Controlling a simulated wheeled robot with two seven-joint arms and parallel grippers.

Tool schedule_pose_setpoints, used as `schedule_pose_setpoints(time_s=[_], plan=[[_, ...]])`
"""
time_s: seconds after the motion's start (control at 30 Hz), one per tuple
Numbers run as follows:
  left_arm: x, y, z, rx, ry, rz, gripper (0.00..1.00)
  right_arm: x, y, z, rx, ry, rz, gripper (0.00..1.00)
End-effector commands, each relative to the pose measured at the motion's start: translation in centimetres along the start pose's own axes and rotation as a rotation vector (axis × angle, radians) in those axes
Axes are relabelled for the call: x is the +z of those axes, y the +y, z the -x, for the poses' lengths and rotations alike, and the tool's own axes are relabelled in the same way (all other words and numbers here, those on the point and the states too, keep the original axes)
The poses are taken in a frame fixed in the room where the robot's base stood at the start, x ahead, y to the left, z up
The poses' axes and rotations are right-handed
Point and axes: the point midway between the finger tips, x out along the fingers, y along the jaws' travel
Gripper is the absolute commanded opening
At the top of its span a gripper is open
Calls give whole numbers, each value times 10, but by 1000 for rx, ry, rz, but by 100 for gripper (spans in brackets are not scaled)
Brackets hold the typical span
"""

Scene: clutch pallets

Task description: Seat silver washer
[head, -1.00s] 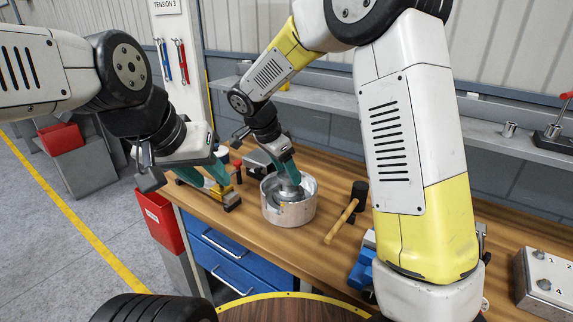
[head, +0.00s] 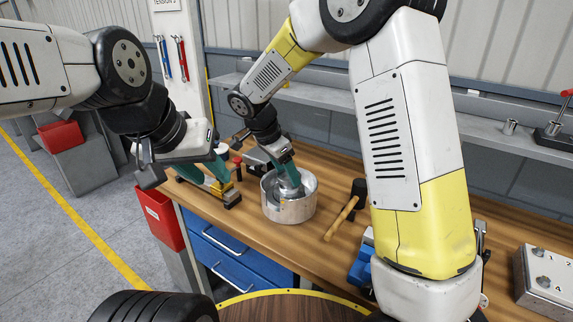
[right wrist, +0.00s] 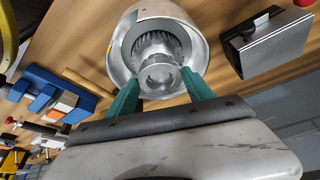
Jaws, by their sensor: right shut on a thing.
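The silver washer (right wrist: 160,78) is a bright ring between the green fingertips of my right gripper (right wrist: 160,84) in the right wrist view. Behind it, a round silver housing (right wrist: 122,50) with a toothed inner part surrounds a central hub. In the head view the housing (head: 290,212) stands on the bench, and my right gripper (head: 290,180) reaches down into its open top. The fingers and housing wall partly hide the washer, and I cannot tell whether it touches the hub. My left gripper (head: 208,180) has its green fingers apart, left of the housing.
A mallet (head: 345,214) lies right of the housing on the wooden bench (head: 325,175). A blue tool (head: 362,265) and a grey box with buttons (head: 540,275) are farther right. A red bin (head: 160,218) hangs at the bench's left end.

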Motion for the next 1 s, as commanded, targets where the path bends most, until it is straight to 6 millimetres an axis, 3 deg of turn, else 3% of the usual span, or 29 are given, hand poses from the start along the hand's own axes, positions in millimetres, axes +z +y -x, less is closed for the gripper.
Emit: schedule_pose_setpoints(time_s=[1.0], plan=[[0, 0, 0, 0, 0, 0, 36, 6, 0, -16, -1, 0, 0, 7]])
